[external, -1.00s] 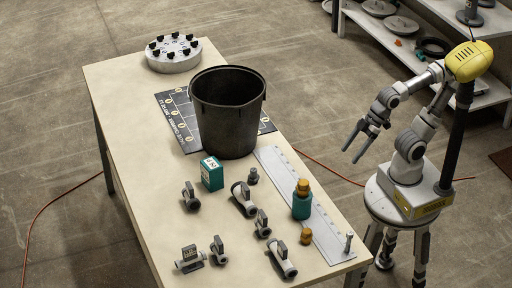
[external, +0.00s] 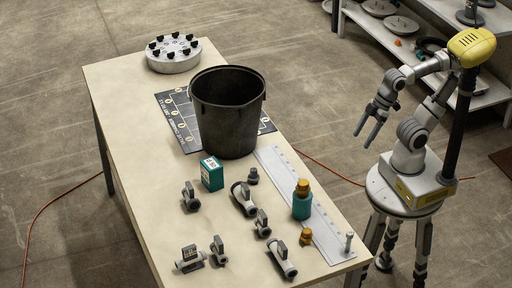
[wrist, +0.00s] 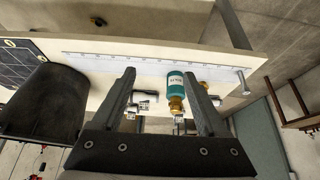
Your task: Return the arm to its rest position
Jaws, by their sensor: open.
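My gripper (external: 374,134) is in the air to the right of the table, beyond its edge. Its two fingers are apart and point down, with nothing between them. In the wrist view my gripper (wrist: 160,98) shows open fingers. A teal bottle with an orange cap (wrist: 176,90) appears between them there, but at a distance on the table. My arm is folded close over its base, clear of the table.
The table (external: 120,100) holds a black bucket (external: 228,120), a teal box (external: 211,173), a teal bottle (external: 302,202), a long metal ruler (external: 318,225), a round grey plate (external: 173,60) and several valves. A shelf (external: 385,40) stands behind my arm. An orange cable (external: 325,168) crosses the floor.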

